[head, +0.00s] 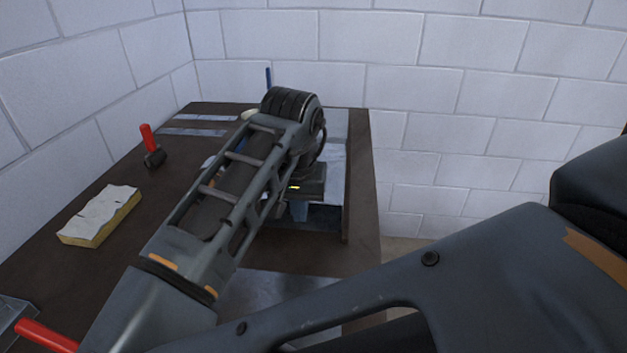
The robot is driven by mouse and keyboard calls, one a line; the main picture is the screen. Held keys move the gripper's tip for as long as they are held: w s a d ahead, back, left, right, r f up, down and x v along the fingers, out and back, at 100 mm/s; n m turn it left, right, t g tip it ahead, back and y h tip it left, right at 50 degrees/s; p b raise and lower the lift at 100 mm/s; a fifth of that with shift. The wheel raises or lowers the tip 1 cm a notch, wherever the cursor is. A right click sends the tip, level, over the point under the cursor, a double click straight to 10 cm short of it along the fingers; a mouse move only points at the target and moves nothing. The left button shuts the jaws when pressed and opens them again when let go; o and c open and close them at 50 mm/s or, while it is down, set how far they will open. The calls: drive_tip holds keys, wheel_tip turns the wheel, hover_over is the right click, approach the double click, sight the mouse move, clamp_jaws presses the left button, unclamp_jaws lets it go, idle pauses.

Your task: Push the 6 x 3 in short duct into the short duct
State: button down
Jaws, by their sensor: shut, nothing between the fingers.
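My gripper (300,208) points down at the far right part of the brown table, at the end of my arm. It looks shut, and I see nothing held in it; its fingertips are small and partly hidden. Grey sheet metal (334,162), which looks like ductwork, shows behind and to the right of my gripper. A darker, box-like metal part (325,217) is just below and beside the gripper. My arm hides much of this metal, so I cannot tell the two ducts apart, how they meet, or whether the gripper touches them.
The brown table (195,150) stands by white block walls. On it are a red-handled tool (149,143), a yellow-edged pale block (100,216), flat metal strips (195,131) and an upright blue item (268,78).

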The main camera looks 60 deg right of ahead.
drive_tip(key=shift+w+d+p, duration=0.3)
drive_tip(key=shift+w+d, duration=0.05)
drive_tip(key=shift+d, duration=0.65)
drive_tip(key=shift+w+d+p, duration=0.25)
drive_tip(key=shift+w+d, duration=0.15)
drive_tip(key=shift+d, duration=0.6)
drive_tip(key=shift+w+d+p, duration=0.3)
drive_tip(key=shift+w+d, duration=0.05)
drive_tip(key=shift+d, duration=0.65)
drive_tip(key=shift+s+a, duration=0.3)
drive_tip(key=shift+a, duration=0.45)
drive_tip(key=shift+r+p, duration=3.2)
drive_tip(key=shift+r, duration=0.25)
